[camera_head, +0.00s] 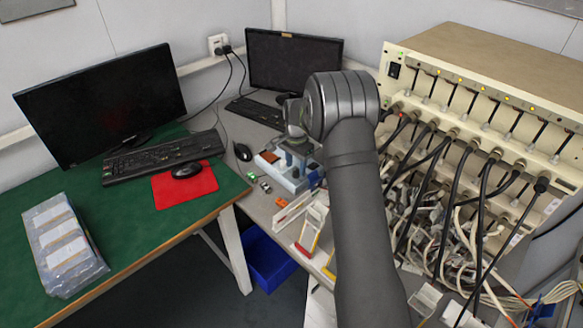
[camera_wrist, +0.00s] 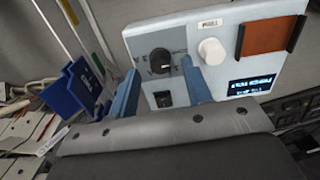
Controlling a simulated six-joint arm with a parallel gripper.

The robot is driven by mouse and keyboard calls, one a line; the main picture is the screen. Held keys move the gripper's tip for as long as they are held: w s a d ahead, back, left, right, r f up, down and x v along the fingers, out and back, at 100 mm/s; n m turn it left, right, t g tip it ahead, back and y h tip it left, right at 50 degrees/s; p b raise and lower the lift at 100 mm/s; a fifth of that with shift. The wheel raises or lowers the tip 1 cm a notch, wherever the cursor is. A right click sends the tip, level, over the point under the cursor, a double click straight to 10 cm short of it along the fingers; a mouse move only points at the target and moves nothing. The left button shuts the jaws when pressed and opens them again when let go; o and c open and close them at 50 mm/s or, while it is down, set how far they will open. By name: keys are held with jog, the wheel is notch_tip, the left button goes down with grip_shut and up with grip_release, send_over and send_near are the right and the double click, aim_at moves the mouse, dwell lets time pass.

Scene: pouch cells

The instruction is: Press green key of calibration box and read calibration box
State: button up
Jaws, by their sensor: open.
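The calibration box (camera_head: 284,178) is a pale box on the grey bench in the head view, partly hidden by my arm. In the wrist view the box (camera_wrist: 213,22) shows a black dial (camera_wrist: 160,61), a white round knob (camera_wrist: 211,51), a brown panel (camera_wrist: 268,36), a black switch (camera_wrist: 163,99) and a lit display (camera_wrist: 251,85) with blurred blue text. No green key shows there.
A blue clip-like part (camera_wrist: 74,88) lies left of the box in the wrist view. A cabled cell rack (camera_head: 480,130) stands right of my arm. A black mouse (camera_head: 243,152) and small orange part (camera_head: 281,202) are near the box. Holders (camera_head: 312,225) stand in front.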

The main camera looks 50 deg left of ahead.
grip_shut()
dwell(1.6)
